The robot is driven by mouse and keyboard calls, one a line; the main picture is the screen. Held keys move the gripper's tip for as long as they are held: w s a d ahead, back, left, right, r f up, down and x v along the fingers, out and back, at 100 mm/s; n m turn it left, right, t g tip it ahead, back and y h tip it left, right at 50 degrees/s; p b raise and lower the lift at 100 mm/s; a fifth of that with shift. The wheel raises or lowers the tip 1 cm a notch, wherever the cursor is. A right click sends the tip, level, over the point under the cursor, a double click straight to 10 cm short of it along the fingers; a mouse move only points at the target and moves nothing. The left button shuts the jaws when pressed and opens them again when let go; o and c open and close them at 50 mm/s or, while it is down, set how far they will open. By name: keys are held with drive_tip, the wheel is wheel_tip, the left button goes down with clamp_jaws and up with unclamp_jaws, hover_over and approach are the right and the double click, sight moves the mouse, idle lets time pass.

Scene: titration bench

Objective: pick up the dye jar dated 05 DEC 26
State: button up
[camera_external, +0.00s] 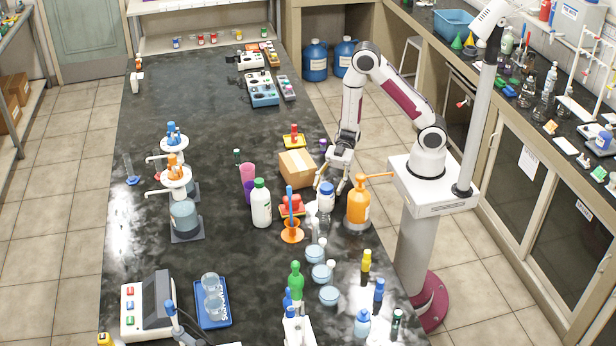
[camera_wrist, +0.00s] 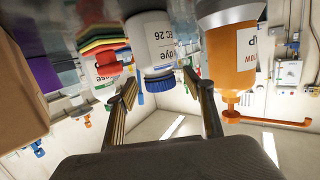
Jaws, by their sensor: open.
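The jar with a blue cap (camera_external: 326,189) stands upright on the bench just in front of my gripper (camera_external: 333,181). In the wrist view this white jar (camera_wrist: 157,42) appears upside down, its label showing "dye" and part of a date ending "C 26"; the rest is cut off. In that view my gripper (camera_wrist: 158,88) is open and empty, with a finger on either side of the blue cap. I cannot tell whether the fingertips reach past the cap. Nothing is held.
An orange pump bottle (camera_external: 358,204) stands close right of the jar. A cardboard box (camera_external: 297,163) lies behind and left. Left of the jar are a red-lidded item (camera_external: 291,207), an orange funnel (camera_external: 291,231) and a white bottle with green cap (camera_external: 261,206). Glass dishes (camera_external: 322,272) lie in front.

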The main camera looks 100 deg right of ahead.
drive_tip(key=shift+x, duration=1.1)
drive_tip(key=c, duration=1.3)
